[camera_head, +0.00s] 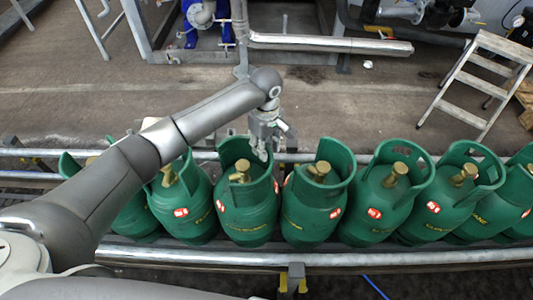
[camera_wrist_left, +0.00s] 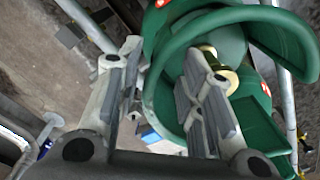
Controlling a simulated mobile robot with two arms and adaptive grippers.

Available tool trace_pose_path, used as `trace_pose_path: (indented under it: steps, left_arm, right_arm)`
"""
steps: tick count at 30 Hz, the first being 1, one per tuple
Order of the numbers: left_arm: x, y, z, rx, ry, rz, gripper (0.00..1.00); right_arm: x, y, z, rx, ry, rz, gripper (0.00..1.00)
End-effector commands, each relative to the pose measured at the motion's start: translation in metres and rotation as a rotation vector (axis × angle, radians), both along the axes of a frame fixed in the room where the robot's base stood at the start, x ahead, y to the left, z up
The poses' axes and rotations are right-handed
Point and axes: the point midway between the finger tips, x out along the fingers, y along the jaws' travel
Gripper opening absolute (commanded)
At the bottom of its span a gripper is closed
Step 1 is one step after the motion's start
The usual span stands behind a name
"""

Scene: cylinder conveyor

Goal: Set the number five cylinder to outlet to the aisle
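Several green gas cylinders with brass valves and open collars stand in a row on the conveyor; I cannot tell which is number five. My left gripper (camera_head: 264,152) is at the collar of one cylinder (camera_head: 247,205) left of the row's middle. In the left wrist view my left gripper (camera_wrist_left: 160,65) is open. Its fingers appear on either side of the green collar (camera_wrist_left: 156,98), the right one in front of the brass valve (camera_wrist_left: 222,78). Whether they touch the collar I cannot tell. My right gripper is in neither view.
The conveyor's front rail (camera_head: 370,259) and back rail (camera_head: 80,152) run along the row. Neighbouring cylinders (camera_head: 315,208) stand close on both sides. A grey step ladder (camera_head: 478,82) stands at the back right. Pipework and a blue pump (camera_head: 196,20) are behind; the floor between is mostly clear.

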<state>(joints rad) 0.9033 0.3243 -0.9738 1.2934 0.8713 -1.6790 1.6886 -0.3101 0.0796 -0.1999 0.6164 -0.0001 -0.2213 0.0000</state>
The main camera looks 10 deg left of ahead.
Motion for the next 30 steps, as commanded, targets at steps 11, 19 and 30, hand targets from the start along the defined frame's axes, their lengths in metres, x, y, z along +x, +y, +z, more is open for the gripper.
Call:
trace_pose_path:
  steps: [11,19,30]
  left_arm:
    - [0.000,0.000,-0.047,-0.001,-0.001,0.001,0.35]
    - [0.000,0.000,-0.050,0.000,-0.001,0.000,0.35]
    - [0.001,0.000,-0.049,0.000,-0.002,0.000,0.00]
  right_arm:
    - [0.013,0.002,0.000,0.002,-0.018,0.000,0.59]
    - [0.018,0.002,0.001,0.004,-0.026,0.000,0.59]
    - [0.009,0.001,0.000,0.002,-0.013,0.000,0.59]
